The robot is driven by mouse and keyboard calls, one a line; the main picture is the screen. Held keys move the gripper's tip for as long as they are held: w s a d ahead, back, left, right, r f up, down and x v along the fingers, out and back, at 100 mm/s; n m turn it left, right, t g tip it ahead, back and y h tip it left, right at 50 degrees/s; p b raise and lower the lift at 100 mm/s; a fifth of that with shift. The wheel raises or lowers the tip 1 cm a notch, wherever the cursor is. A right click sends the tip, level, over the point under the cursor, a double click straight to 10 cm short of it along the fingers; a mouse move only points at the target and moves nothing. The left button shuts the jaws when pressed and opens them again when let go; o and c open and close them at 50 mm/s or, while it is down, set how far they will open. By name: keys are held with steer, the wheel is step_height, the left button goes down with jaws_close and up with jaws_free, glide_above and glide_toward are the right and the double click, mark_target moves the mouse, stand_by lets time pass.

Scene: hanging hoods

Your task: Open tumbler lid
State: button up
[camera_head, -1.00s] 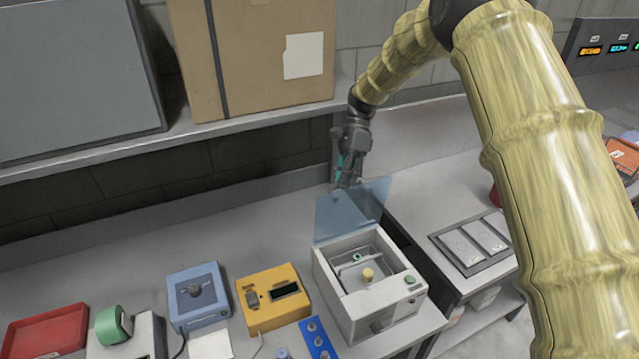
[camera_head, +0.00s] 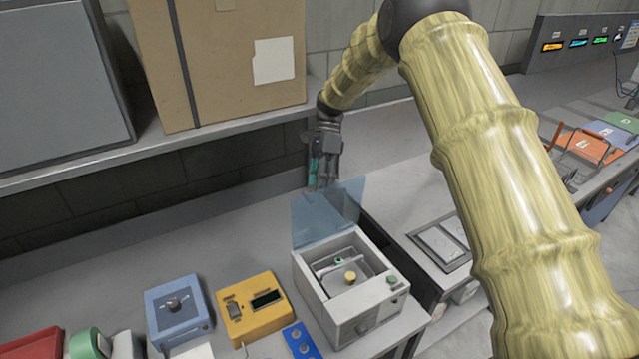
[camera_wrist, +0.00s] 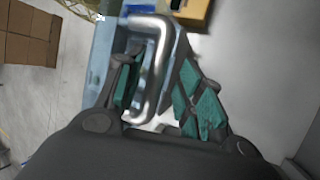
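The tumbler (camera_head: 352,310) is a white box on the bench with its top open; a yellow knob and inner frame show inside. Its clear blue lid (camera_head: 318,226) stands raised at the back edge. My gripper (camera_head: 322,183) points down just behind the lid's top edge. In the wrist view, a metal handle (camera_wrist: 163,62) lies between my two teal-padded fingers (camera_wrist: 158,85). The fingers are apart with a gap beside the bar, so the gripper looks open around it. Whether one finger touches the handle cannot be told.
A yellow device (camera_head: 250,308) and a blue device (camera_head: 178,312) stand left of the tumbler. A shelf above carries a cardboard box (camera_head: 235,60). A lower bench with flat panels (camera_head: 440,245) is to the right.

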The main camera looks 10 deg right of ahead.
steer(key=shift+r, duration=0.3)
steer(key=v, duration=1.1)
steer(key=shift+w+r, duration=0.2)
steer(key=shift+r, duration=0.05)
steer(key=shift+f, duration=0.1)
